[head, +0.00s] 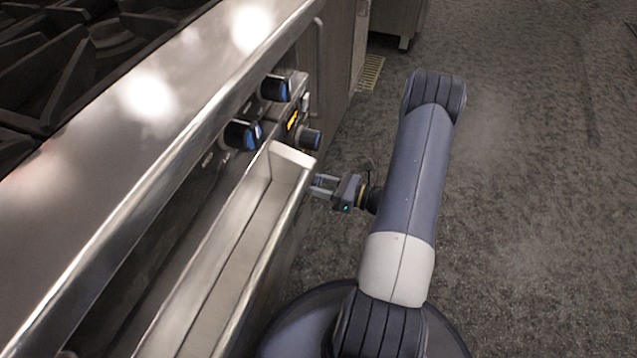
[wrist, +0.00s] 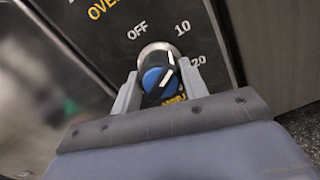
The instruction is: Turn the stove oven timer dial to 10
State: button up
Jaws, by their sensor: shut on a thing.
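The timer dial (wrist: 157,80) is a round black and blue knob with a white pointer line, on a dark panel in the wrist view. OFF, 10 and 20 are printed around it. The pointer is directed upward, between OFF and 10 and nearer the 10 label (wrist: 183,27). My gripper (wrist: 158,88) is shut on the dial, one finger on each side of it. In the head view my gripper (head: 318,187) reaches left to the stove front. Its fingertips are partly hidden by the long metal ledge, and the held dial cannot be made out there.
The stove (head: 150,95) fills the left of the head view. An open drawer-like metal ledge (head: 245,250) juts out beside my gripper. The floor (head: 530,200) at right is clear.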

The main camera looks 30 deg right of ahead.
jog(key=o, duration=1)
jog(key=shift+c, duration=0.2)
jog(key=p+v, duration=0.2)
jog(key=v, duration=0.8)
jog(key=shift+s+d, duration=0.25)
jog(key=shift+s, duration=0.05)
jog(key=shift+r+p, duration=0.1)
jog(key=shift+p, duration=0.25)
